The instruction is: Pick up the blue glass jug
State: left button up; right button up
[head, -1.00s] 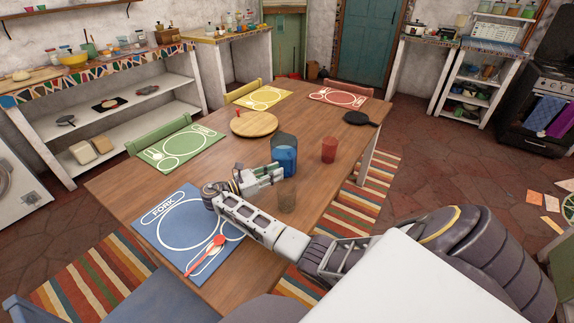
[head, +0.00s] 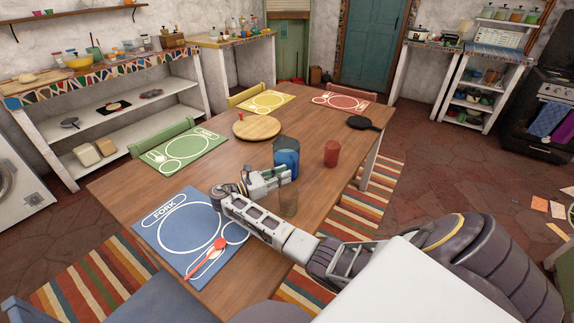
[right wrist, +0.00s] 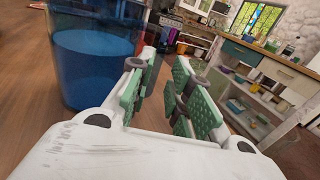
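The blue glass jug (head: 286,163) stands upright on the wooden table, with a clear upper part and blue lower part. It also fills the left of the right wrist view (right wrist: 92,62). My right gripper (head: 284,175) is low over the table, just in front of the jug in the head view, and hides part of its base. In the right wrist view, my right gripper (right wrist: 165,75) has its green-padded fingers apart with nothing between them. The jug is outside them, beside the left finger; I cannot tell whether they touch. My left gripper is not in view.
A transparent brownish glass (head: 289,201) stands close to my right gripper. A red cup (head: 331,153) is right of the jug. A round wooden board (head: 257,128) and a black pan (head: 362,123) lie farther back. A blue placemat (head: 185,222) with a red spoon (head: 207,256) lies in front.

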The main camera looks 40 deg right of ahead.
aim_at(294, 169)
jog(key=shift+d, duration=0.15)
jog(key=shift+s+d+r+b, duration=0.15)
jog(key=shift+d+b, duration=0.15)
jog(key=shift+d, duration=1.1)
jog(key=shift+s+d, duration=0.15)
jog(key=shift+d, duration=0.65)
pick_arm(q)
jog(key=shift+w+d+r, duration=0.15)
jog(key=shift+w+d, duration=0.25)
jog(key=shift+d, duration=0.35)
pick_arm(e)
jog(key=shift+d, duration=0.3)
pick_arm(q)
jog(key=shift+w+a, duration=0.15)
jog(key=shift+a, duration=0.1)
pick_arm(e)
jog(key=c, duration=0.4)
grip_shut()
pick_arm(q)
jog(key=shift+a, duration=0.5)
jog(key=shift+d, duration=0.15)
